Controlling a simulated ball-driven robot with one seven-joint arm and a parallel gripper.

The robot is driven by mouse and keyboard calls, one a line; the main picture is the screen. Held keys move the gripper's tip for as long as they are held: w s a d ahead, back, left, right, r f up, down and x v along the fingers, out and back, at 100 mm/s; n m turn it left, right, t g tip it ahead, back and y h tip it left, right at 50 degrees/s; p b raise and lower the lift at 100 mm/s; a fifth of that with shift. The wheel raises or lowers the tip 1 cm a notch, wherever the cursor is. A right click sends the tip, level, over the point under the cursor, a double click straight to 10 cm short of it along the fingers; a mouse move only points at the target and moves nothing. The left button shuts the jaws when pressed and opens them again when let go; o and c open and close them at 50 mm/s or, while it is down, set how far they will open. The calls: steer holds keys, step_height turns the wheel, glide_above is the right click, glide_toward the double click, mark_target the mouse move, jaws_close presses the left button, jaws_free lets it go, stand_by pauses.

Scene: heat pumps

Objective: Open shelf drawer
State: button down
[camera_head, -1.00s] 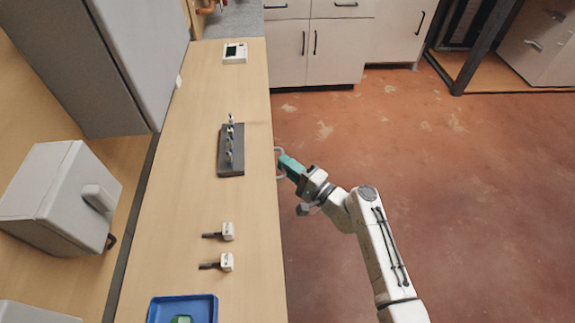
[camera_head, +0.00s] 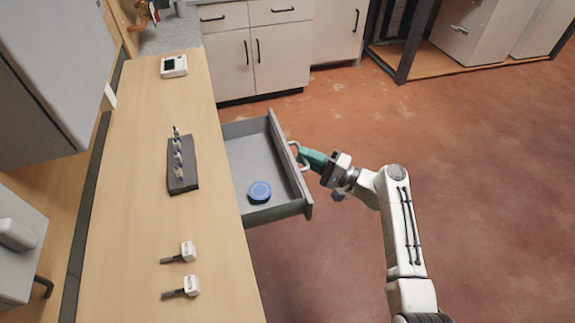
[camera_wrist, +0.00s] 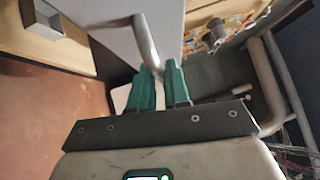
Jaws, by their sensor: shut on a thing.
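The shelf drawer (camera_head: 236,147) is grey and stands pulled out from under the wooden counter (camera_head: 208,235), toward the right. A round blue object (camera_head: 259,191) lies inside it, near its front corner. The pale curved handle (camera_head: 294,147) is on the drawer's front. My gripper (camera_head: 303,156) has green fingers and is at the handle. In the wrist view my gripper (camera_wrist: 162,80) has its two fingers on either side of the handle bar (camera_wrist: 147,42), shut on it.
A dark block with several small fittings (camera_head: 183,165) and two white-headed parts (camera_head: 188,251) lie on the counter. A white device (camera_head: 174,66) sits at its far end. White cabinets (camera_head: 262,50) stand at the back. The red floor (camera_head: 480,170) to the right is clear.

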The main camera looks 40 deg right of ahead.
steer(key=shift+s+d+f, duration=0.1)
steer(key=shift+s+d, duration=0.1)
steer(key=shift+d, duration=0.35)
steer(key=shift+s+d, duration=0.2)
steer(key=shift+d, duration=0.35)
steer(key=c, duration=1.2)
jaws_free()
steer(key=shift+o, duration=0.2)
steer(key=b+v, duration=0.1)
steer(key=v, duration=0.9)
steer(key=shift+s+d+b, duration=0.2)
steer(key=shift+s+b, duration=0.1)
steer(key=shift+b, duration=0.05)
